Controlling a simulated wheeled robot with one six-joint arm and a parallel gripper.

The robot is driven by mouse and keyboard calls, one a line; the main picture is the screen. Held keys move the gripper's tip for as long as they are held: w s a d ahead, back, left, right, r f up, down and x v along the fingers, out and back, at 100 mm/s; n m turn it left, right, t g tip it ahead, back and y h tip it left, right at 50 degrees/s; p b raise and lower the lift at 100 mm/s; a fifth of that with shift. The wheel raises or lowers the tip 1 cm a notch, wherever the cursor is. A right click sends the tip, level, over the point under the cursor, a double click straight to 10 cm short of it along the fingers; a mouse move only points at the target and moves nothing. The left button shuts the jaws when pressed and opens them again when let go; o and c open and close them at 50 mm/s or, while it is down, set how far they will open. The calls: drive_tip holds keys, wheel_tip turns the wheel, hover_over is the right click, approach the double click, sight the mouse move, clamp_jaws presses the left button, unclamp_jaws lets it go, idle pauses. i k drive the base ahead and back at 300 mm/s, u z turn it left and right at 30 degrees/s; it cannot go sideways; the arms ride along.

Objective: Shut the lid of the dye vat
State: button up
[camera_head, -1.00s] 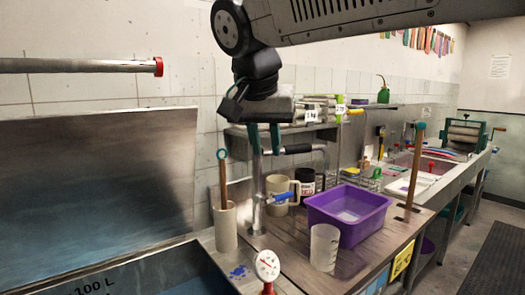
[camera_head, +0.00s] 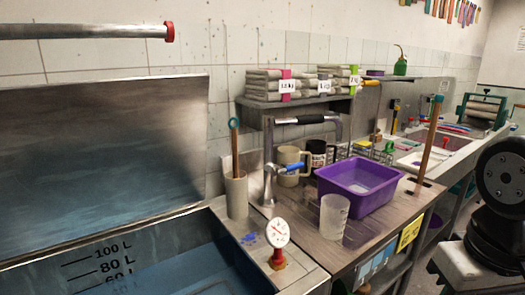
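The dye vat (camera_head: 25,262) is at the lower left, with bluish liquid inside and litre marks on its inner wall. Its lid (camera_head: 100,155) is a large flat metal panel that stands open, nearly upright, along the back of the vat.
A metal bar with a red end (camera_head: 90,31) juts in above the lid. Right of the vat stand a beige holder with a stick (camera_head: 236,195), a red-based dial (camera_head: 279,235), a metal tap (camera_head: 269,185), a clear beaker (camera_head: 333,215) and a purple tub (camera_head: 355,187).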

sight(82, 160)
drive_tip(key=u, duration=1.45)
drive_tip(key=k, duration=0.4)
drive_tip(key=z, duration=0.65)
drive_tip(key=i, duration=0.95)
drive_tip(key=u, duration=0.3)
